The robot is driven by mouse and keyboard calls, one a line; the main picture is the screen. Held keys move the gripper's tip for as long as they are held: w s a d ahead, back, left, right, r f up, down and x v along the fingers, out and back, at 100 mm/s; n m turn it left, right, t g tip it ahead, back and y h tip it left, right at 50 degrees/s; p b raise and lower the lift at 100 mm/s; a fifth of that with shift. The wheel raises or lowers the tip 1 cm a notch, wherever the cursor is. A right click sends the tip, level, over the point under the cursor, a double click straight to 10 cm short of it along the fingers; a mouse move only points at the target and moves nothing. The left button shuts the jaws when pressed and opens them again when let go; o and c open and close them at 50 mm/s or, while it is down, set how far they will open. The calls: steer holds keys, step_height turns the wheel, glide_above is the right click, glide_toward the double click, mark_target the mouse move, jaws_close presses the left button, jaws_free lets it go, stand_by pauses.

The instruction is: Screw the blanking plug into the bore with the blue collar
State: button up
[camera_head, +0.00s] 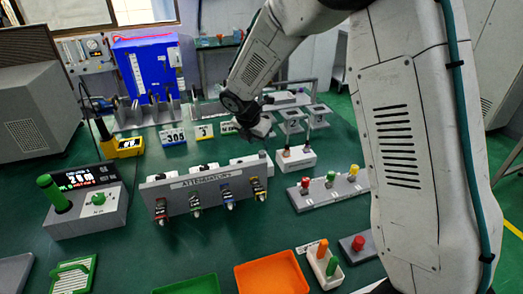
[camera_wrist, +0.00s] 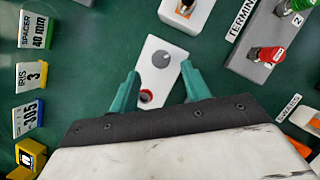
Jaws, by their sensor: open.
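My gripper (camera_wrist: 160,72) is open, with its two teal fingers apart over a white block (camera_wrist: 155,75) in the wrist view. A round grey disc (camera_wrist: 161,59) sits on the block's top, between the fingertips; it may be the blanking plug, but I cannot be sure. A bore with a red collar (camera_wrist: 146,97) is on the same block, close to the left finger. I see no blue collar; part of the block is hidden by my gripper. In the head view my gripper (camera_head: 255,130) is at the table's middle back, and this block is not clear there.
A second white block (camera_head: 296,158) with upright pins stands nearby. A grey rack with red, green and yellow plugs (camera_head: 330,187) is to the right. The attenuators rack (camera_head: 205,184) is in front. Number signs (camera_head: 173,136) stand left. An orange tray (camera_head: 272,275) lies at the front.

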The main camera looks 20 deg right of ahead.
mark_target(263, 152)
steer(key=x, duration=0.5)
steer(key=shift+f, duration=0.1)
steer(key=c, duration=1)
